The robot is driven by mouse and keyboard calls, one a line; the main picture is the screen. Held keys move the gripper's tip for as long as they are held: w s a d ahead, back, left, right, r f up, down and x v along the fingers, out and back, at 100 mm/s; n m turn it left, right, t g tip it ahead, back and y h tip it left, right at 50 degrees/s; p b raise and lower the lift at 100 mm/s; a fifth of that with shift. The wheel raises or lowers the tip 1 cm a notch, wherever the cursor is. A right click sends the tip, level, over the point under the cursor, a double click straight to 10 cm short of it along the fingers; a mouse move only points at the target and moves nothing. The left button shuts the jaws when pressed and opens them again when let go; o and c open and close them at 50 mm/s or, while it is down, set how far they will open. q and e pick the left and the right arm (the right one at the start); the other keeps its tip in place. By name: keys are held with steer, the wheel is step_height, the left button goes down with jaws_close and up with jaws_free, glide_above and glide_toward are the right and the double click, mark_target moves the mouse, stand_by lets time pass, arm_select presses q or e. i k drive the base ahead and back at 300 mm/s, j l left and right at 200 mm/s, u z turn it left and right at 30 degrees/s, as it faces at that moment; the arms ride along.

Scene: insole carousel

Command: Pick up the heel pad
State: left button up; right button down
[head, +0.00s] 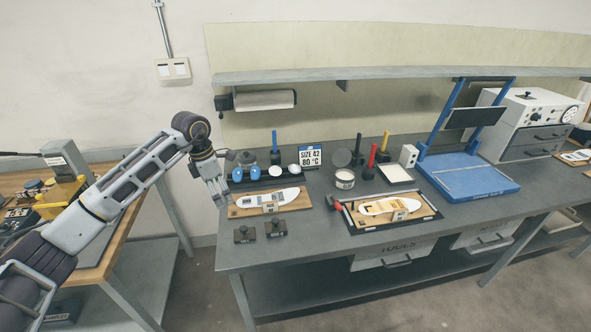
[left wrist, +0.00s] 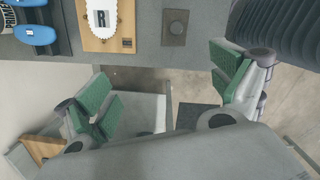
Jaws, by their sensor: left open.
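Two blue rounded pads (head: 246,173) stand on a dark rack at the back left of the grey bench. They also show at the left edge of the left wrist view (left wrist: 35,35). I cannot tell for sure that one of them is the heel pad. Two white rounded pieces (head: 284,169) stand to their right. My left gripper (head: 222,200) is open at the bench's left end, left of the pads and near a wooden board. In the left wrist view its green-padded fingers (left wrist: 165,88) are wide apart with nothing between them. My right gripper is out of view.
A wooden board (head: 240,211) holds a white insole shape. A second board (head: 393,210) lies to the right, with a blue press (head: 470,182) beyond. A shelf (head: 390,73) runs above. A wooden table (head: 112,248) stands left.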

mark_target(294, 168)
steer(key=i+l, duration=1.15)
steer(key=i, duration=0.1)
